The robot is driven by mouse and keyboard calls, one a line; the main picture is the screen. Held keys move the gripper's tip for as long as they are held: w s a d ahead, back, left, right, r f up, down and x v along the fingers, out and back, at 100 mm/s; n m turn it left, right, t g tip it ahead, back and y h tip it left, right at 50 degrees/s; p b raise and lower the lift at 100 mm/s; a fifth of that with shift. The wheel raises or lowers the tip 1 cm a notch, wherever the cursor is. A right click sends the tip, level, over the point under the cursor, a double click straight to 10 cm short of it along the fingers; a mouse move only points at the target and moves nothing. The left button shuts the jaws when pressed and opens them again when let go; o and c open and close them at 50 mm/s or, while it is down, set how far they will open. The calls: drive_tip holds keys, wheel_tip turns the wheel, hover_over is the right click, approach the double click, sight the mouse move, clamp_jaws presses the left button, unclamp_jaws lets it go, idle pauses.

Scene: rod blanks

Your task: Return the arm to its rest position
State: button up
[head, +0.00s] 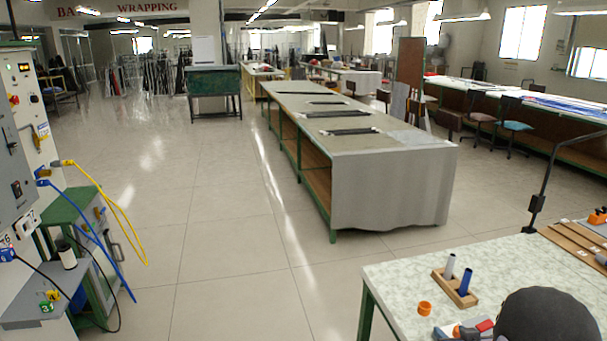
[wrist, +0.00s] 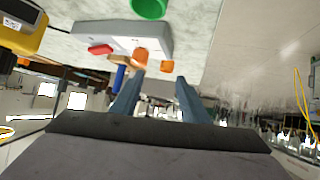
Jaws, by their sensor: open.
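My gripper (wrist: 158,82) shows in the wrist view with its two grey-blue fingers apart and nothing between them. The wrist view is tilted so that the table appears at the top. In the head view, a dark rounded part of my arm covers the lower right of the near table, and I cannot make out the fingers there. A wooden block (head: 446,291) holds a white rod (head: 450,266) and a blue rod (head: 465,283), both upright. The blue rod also shows in the wrist view (wrist: 118,78), beyond the fingers.
A green round piece (wrist: 149,7) and a yellow device (wrist: 20,32) are nearby. A brown wooden tray (head: 575,240) lies at right, by a black lamp post (head: 540,195).

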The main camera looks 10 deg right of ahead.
drive_tip(key=s+a+r+n+g+y+p, duration=0.1)
drive_tip(key=s+a+r+g+p, duration=0.1)
drive_tip(key=a, duration=0.6)
drive_tip(key=s+a+r+g+y+p, duration=0.1)
drive_tip(key=s+a+r+g+p, duration=0.15)
drive_tip(key=a, duration=0.65)
drive_tip(key=s+a+r+n+g+p, duration=0.1)
drive_tip(key=s+a+g, duration=0.15)
drive_tip(key=a, duration=0.55)
drive_tip(key=s+a+r+n+g+y+p, duration=0.1)
drive_tip(key=s+a+r+g+y+p, duration=0.15)
drive_tip(key=s+a, duration=0.7)
wheel_tip(320, 180, down, 12)
drive_tip(key=g+b, duration=0.1)
drive_tip(key=b, duration=1.1)
drive_tip(key=shift+w+a, duration=0.4)
